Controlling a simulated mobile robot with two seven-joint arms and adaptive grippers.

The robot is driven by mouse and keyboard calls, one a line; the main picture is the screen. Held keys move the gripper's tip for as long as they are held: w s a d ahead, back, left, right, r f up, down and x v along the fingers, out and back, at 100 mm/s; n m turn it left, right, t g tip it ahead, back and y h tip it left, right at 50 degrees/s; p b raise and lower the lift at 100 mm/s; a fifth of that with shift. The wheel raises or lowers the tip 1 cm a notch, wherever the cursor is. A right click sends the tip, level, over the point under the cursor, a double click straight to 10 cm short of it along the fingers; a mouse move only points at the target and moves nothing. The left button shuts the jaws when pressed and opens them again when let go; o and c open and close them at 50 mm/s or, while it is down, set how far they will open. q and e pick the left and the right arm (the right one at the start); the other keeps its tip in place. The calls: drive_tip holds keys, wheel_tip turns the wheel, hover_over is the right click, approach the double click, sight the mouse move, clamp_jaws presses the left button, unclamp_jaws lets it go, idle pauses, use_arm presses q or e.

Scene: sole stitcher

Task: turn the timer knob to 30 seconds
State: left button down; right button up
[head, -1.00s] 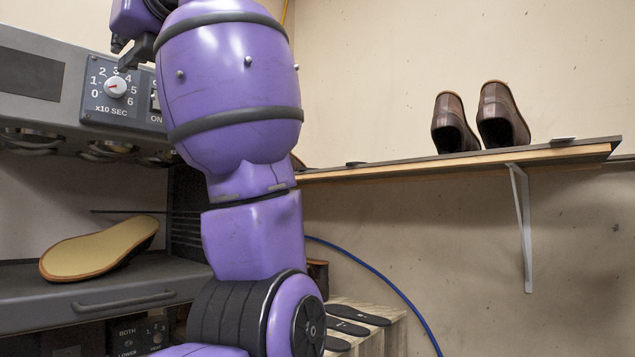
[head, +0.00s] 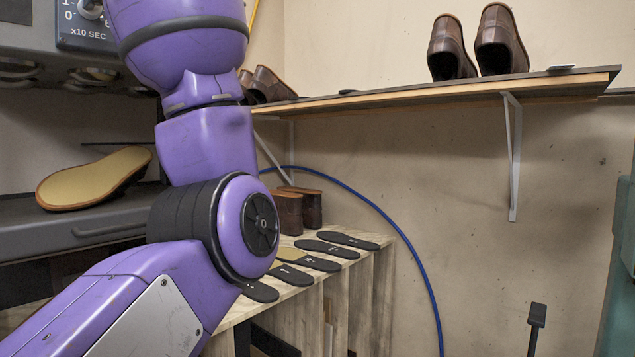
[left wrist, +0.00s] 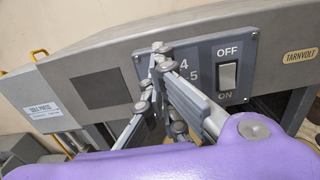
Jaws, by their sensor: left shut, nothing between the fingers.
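The timer knob (head: 90,8) is cut by the top edge of the head view. It sits on a dark dial plate (head: 72,38) marked x10 SEC, and I cannot read its pointer now. In the left wrist view, my left gripper (left wrist: 162,55) is in front of the dial plate (left wrist: 217,50). Its fingers are shut with nothing between them. They hide the knob there; the 4 and 5 marks show just right of them. I cannot tell whether the fingers touch the knob. My right gripper is in neither view.
An ON/OFF switch (left wrist: 228,77) is right of the dial. A shoe sole (head: 95,178) lies on the machine's shelf. Brown shoes (head: 500,42) stand on a wall shelf (head: 420,97). Several dark insoles (head: 327,249) lie on a wooden bench. A blue hose (head: 414,250) curves along the wall.

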use_arm(q)
drive_tip(key=shift+w+a+f, duration=0.1)
drive_tip(key=shift+w+f, duration=0.05)
idle(0.6)
drive_tip(key=shift+w, duration=0.2)
drive_tip(key=shift+w+d, duration=0.55)
drive_tip(key=shift+w, duration=0.15)
drive_tip(key=shift+w+d+f, duration=0.1)
drive_tip(key=shift+w+f, duration=0.05)
idle(0.4)
drive_tip(key=r+v, duration=0.1)
drive_tip(key=v, duration=0.5)
idle(0.5)
